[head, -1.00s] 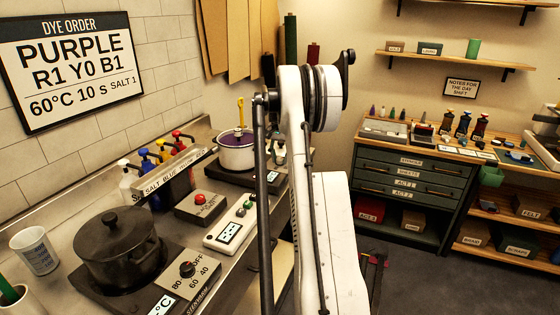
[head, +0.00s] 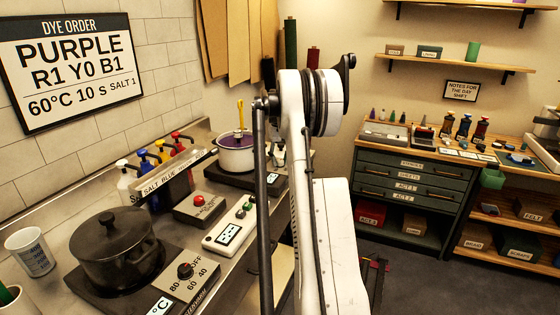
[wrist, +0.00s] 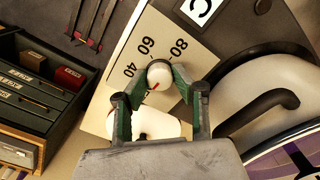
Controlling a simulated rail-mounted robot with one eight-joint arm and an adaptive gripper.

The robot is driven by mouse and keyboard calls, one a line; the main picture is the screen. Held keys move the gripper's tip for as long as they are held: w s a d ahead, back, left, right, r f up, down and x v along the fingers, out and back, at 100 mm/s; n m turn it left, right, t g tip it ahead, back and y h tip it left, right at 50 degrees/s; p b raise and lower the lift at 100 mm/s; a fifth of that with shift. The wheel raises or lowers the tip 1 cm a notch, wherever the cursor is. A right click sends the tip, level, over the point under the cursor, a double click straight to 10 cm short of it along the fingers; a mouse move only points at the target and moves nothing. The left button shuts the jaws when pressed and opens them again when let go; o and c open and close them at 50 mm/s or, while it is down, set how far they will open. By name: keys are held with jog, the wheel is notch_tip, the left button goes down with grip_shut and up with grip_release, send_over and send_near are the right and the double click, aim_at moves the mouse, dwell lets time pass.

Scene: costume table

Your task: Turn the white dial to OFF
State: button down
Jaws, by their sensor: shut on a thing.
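The white dial (wrist: 159,73) sits on a cream panel (wrist: 118,82) printed 80, 60 and 40 in the wrist view. A red mark on the dial points to the lower left of the picture, past the 40. No OFF label can be read on this panel; my left finger covers that part. My gripper (wrist: 155,88) has its two green-padded fingers on either side of the dial, shut on it. In the head view my arm hides the gripper and the dial.
Beside the panel in the wrist view are a white pot (wrist: 262,92) with a dark handle and a small display (wrist: 200,10). In the head view, a black pot (head: 115,250) and another dial (head: 185,270) stand nearer. A drawer cabinet (head: 410,183) is at right.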

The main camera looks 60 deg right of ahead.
aim_at(280, 160)
dwell(0.5)
jog(key=c, duration=1.4)
grip_release()
notch_tip(280, 160, up, 12)
jog(key=shift+r, duration=0.1)
jog(key=shift+a, duration=0.1)
